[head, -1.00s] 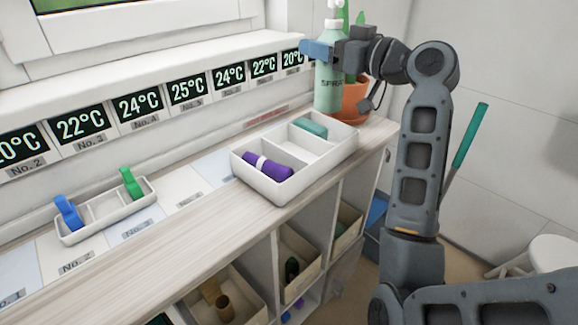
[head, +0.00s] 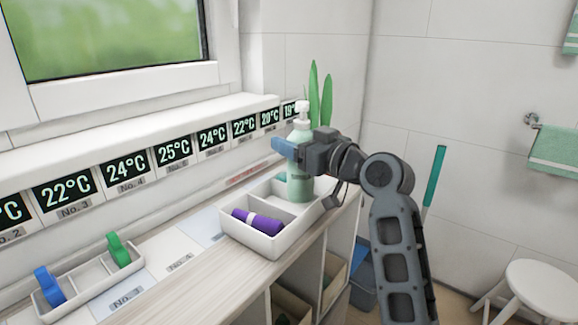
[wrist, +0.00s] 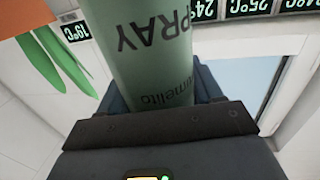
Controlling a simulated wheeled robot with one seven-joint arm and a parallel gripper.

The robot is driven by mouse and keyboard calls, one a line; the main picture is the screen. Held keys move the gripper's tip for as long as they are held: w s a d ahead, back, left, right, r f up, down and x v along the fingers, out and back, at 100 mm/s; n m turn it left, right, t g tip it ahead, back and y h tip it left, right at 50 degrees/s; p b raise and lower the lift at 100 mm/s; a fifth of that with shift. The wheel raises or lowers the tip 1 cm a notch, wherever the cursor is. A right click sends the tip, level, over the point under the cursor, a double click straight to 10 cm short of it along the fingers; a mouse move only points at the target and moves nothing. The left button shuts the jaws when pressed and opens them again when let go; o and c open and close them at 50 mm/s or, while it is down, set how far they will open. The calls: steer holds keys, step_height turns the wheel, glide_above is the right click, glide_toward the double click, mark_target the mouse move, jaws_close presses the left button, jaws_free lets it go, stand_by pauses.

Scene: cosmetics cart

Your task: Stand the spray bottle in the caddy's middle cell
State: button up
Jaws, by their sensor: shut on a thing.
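The spray bottle (head: 299,184), pale green with a white pump top, is upright over the caddy (head: 262,243). My gripper (head: 288,148) is shut around its upper body. In the wrist view the bottle (wrist: 150,60) fills the space between the fingers, its lettering upside down. The caddy is a white tray with several cells. A teal block (head: 281,178) in the far cell is partly hidden behind the bottle. The bottle's base is at the middle-to-far part of the caddy; I cannot tell whether it touches the floor.
A smaller white tray (head: 88,284) with blue and green clips stands left on the wooden counter. A plant (head: 314,95) rises behind the bottle. Temperature displays (head: 126,170) line the wall. Open shelves with bins are below; a white stool (head: 541,284) stands right.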

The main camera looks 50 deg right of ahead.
mark_target(290, 165)
steer(key=shift+w+a+f, duration=0.1)
steer(key=shift+a+f, duration=0.1)
steer(key=shift+f, duration=0.6)
steer(key=shift+w+a+f, duration=0.1)
steer(key=shift+a+f, duration=0.15)
steer(key=shift+f, duration=0.55)
steer(key=shift+w+a+f, duration=0.1)
steer(key=shift+a+f, duration=0.1)
steer(key=shift+f, duration=0.6)
steer(key=shift+f+b, duration=0.15)
steer(key=shift+b, duration=0.2)
steer(key=o, duration=1.4)
steer(key=shift+s, duration=0.2)
steer(key=s, duration=0.4)
steer(key=s+a, duration=0.1)
steer(key=s, duration=0.2)
steer(key=s+b, duration=0.1)
steer(key=s, duration=0.3)
steer(key=shift+s+a, duration=0.3)
